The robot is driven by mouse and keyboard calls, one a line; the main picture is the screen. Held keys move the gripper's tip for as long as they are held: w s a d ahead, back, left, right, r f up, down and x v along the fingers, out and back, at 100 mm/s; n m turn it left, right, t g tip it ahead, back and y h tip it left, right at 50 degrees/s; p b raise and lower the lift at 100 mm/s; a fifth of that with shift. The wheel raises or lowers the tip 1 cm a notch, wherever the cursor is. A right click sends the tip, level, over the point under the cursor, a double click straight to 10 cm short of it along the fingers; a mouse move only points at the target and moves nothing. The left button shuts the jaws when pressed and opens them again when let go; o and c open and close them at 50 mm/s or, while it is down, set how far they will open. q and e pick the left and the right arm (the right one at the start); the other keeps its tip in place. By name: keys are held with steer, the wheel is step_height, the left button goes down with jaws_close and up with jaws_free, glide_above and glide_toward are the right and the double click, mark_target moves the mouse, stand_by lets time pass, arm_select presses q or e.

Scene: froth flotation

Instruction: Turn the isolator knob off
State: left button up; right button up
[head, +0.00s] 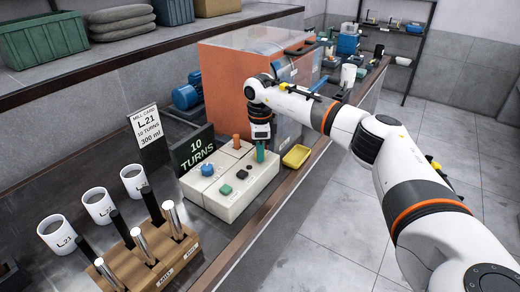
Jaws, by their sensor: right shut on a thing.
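A cream control box (225,209) stands on the bench, in two blocks. It carries a blue knob (207,169), a green knob (226,189), an orange peg (236,140) and small dark parts. A teal upright knob (260,154) stands at its far right corner. No label shows which of these is the isolator knob. My right gripper (260,138) points down onto the teal knob and is shut on its top; the fingertips are small and partly hidden. My left gripper is not in view.
A sign (194,148) reading "10 TURNS" stands behind the box. An orange cabinet (230,95) rises beyond it, and a yellow tray (296,156) sits to the right. White cups (97,206) and a wooden rack (150,262) of metal-ended tools are at the near left.

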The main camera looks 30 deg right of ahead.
steer(key=shift+w+r, duration=0.1)
stand_by(0.3)
steer(key=o, duration=1)
step_height(320, 180, up, 12)
steer(key=shift+f+b, duration=0.1)
steer(key=shift+b, duration=1)
